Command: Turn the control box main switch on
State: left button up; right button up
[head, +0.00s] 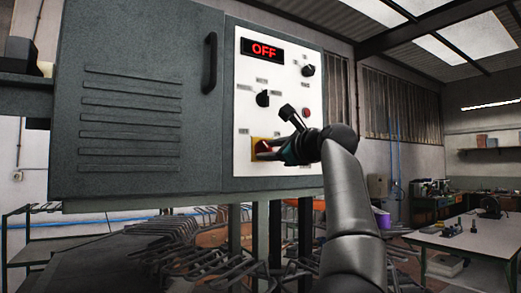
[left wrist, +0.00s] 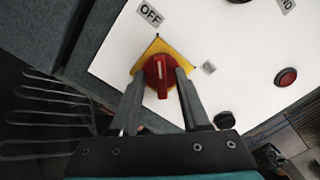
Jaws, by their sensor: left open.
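The grey control box (head: 140,110) has a white panel (head: 283,85) with a lit display (head: 264,49) reading OFF in red. The main switch is a red rotary knob (left wrist: 158,75) on a yellow plate (left wrist: 178,48). Its pale handle line points roughly toward the OFF label (left wrist: 150,15) in the left wrist view. My left gripper (left wrist: 161,73) is open, with one finger on each side of the red knob; I cannot tell whether they touch it. In the head view, my left gripper (head: 262,150) partly hides the switch. My right gripper is not in view.
The panel also carries a black knob (head: 262,98), an upper black knob (head: 308,70) and a red button (left wrist: 286,77). A door handle (head: 210,62) stands out on the left. Metal racks (head: 190,255) lie below the box. A white worktable (head: 470,238) stands at right.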

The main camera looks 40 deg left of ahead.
pick_arm(q)
grip_shut()
dwell(0.5)
